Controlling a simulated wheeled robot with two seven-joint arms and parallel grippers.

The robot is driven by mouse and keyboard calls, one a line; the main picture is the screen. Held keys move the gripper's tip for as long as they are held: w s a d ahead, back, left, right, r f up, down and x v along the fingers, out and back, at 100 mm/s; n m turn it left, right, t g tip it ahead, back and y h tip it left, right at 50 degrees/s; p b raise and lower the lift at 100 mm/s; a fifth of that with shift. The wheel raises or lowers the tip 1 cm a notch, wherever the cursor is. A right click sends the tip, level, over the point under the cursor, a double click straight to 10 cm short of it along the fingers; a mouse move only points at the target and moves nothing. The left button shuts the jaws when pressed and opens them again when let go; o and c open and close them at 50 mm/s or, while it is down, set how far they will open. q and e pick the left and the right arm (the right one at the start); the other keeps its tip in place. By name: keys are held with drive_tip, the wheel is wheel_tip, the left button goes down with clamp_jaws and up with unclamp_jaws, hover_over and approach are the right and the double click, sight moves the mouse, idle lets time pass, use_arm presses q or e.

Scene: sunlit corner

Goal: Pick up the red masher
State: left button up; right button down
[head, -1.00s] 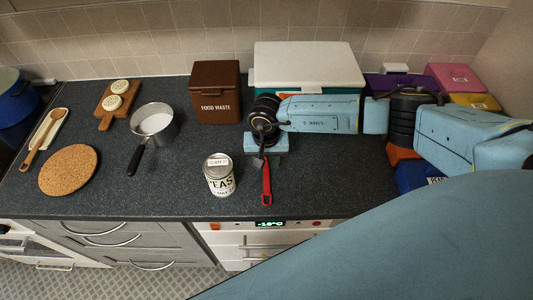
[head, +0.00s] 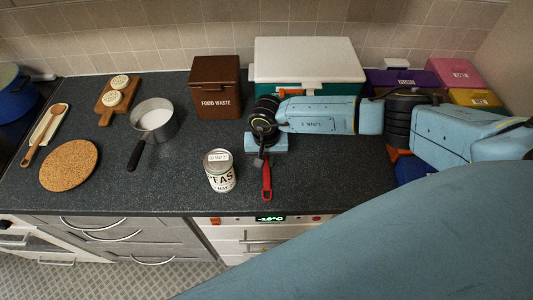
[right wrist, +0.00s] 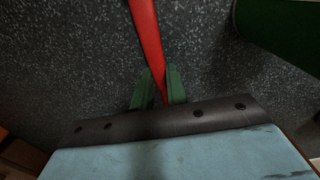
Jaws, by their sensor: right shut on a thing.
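The red masher (head: 266,183) lies near the front edge of the counter in the head view, just right of the pea tin. Its red handle (right wrist: 147,40) runs up from between the green fingertips in the right wrist view. My right gripper (head: 262,158) is over the masher's far part, and in the right wrist view its fingers (right wrist: 158,90) are shut on the handle. The masher's far end is hidden under my gripper. I cannot tell whether it is clear of the counter. My left gripper is not in view.
A pea tin (head: 220,172) stands close left of the masher. A brown food waste bin (head: 215,88) and a white-lidded green box (head: 308,62) stand behind. A saucepan (head: 153,121) and a cork mat (head: 69,166) are farther left. Coloured boxes (head: 455,73) fill the back right.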

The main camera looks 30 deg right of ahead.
sight(265, 168)
wheel_tip(265, 168, up, 10)
drive_tip(key=b, duration=0.1)
idle(0.4)
drive_tip(key=shift+b, duration=0.35)
idle(2.2)
